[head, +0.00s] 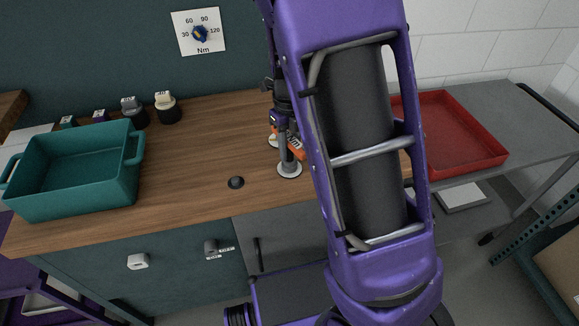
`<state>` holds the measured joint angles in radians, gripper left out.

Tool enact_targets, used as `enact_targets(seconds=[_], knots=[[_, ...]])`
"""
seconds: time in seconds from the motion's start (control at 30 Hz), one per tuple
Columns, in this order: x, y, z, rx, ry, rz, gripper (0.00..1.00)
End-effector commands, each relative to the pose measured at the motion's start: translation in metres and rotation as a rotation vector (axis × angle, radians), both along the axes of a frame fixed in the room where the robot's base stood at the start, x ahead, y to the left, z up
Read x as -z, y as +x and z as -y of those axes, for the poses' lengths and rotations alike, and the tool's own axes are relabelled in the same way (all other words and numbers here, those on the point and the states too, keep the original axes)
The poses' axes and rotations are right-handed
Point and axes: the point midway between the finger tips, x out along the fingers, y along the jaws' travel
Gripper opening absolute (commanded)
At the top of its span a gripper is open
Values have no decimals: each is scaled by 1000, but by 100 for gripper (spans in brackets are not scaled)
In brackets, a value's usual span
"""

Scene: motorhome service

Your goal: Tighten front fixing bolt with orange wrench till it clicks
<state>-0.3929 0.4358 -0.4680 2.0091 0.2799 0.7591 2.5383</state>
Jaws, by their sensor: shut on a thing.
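The orange wrench (296,147) shows as a short orange piece with a dark label, partly hidden behind my purple arm. My gripper (279,119) is over the wooden worktop, small and partly covered by my arm, and is shut on the orange wrench. A grey upright post (285,155) stands on a round pale base (289,170) just below my gripper, beside the wrench. A second round pale base (273,141) shows behind it. The front fixing bolt cannot be made out clearly, nor whether the wrench sits on it.
A teal bin (75,180) stands on the left of the wooden worktop (195,160). Several small knobbed items line the back. A round black knob (236,182) sits near the front edge. A red tray (455,135) lies right. A Nm dial (200,33) is on the wall.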

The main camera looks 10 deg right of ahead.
Motion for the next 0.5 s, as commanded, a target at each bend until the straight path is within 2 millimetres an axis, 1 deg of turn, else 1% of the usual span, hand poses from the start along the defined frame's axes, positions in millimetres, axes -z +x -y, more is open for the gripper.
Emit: enact_targets(seconds=[0.23, 0.33, 0.43, 0.5], knots=[[0, 0, 0, 15, 0, 1, 0], [-1, 0, 0, -6, 1, 2, 0], [-1, 0, 0, -101, 1, 2, 0], [-1, 1, 1, -203, 1, 3, 0]])
